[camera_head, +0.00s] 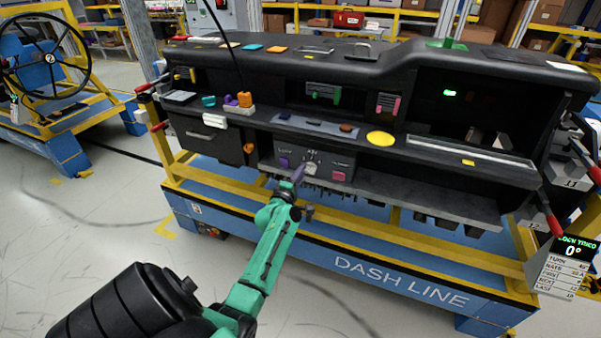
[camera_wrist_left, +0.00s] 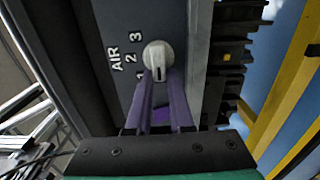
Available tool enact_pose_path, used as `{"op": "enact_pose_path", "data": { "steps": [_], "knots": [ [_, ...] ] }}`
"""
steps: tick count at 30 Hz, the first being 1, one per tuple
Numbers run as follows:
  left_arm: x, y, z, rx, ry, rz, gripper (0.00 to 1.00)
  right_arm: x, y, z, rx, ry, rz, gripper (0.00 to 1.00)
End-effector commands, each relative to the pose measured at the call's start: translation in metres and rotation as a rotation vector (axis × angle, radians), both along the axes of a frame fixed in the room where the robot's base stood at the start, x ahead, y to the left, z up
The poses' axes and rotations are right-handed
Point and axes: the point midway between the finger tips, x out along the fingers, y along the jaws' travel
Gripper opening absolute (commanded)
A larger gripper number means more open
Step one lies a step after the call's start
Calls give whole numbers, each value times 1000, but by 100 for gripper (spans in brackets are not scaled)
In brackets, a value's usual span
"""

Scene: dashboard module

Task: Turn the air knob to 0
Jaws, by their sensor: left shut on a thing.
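The air knob (camera_head: 312,169) is a small pale round knob on the grey control strip low in the dashboard's middle. In the left wrist view the air knob (camera_wrist_left: 157,54) shows a raised grip bar, with AIR and the numerals 1, 2 and 3 beside it. A 0 mark is not visible there. My left gripper (camera_head: 300,172) reaches up from below with purple fingers. In the wrist view my left gripper (camera_wrist_left: 160,78) is shut on the knob's grip bar. The fingers hide part of the dial. My right gripper is not in view.
A purple button (camera_head: 284,162) and a pink button (camera_head: 338,177) flank the knob. The dashboard's black shelf edge (camera_head: 365,146) juts out above the strip. A yellow rail (camera_head: 350,217) runs below. A small display at the right (camera_head: 573,252) reads 0°.

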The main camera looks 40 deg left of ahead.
Motion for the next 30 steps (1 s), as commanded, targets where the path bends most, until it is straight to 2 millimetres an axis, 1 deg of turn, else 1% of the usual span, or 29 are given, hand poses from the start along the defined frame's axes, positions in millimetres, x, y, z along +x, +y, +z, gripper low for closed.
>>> {"op": "enact_pose_path", "data": {
  "steps": [1, 7, 8, 9, 10, 24, 28, 30],
  "knots": [
    [2, -2, 2, -3, -4, -5, 0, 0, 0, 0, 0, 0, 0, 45],
    [2, -2, 2, -2, -5, -5, 0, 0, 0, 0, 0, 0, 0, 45],
    [2, -2, 2, -2, -5, -5, 24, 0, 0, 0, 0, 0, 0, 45],
    [2, -2, 2, -2, -5, -5, 39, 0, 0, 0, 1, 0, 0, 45],
    [2, -2, 2, -1, -5, -5, 50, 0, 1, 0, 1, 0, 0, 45],
    [0, -1, 1, 0, -1, -1, 50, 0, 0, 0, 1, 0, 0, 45],
    [-10, -5, 0, 0, 0, -2, 50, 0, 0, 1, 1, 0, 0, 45],
    [-22, -9, 0, -1, 1, -2, 50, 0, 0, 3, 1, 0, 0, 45]
  ]
}}
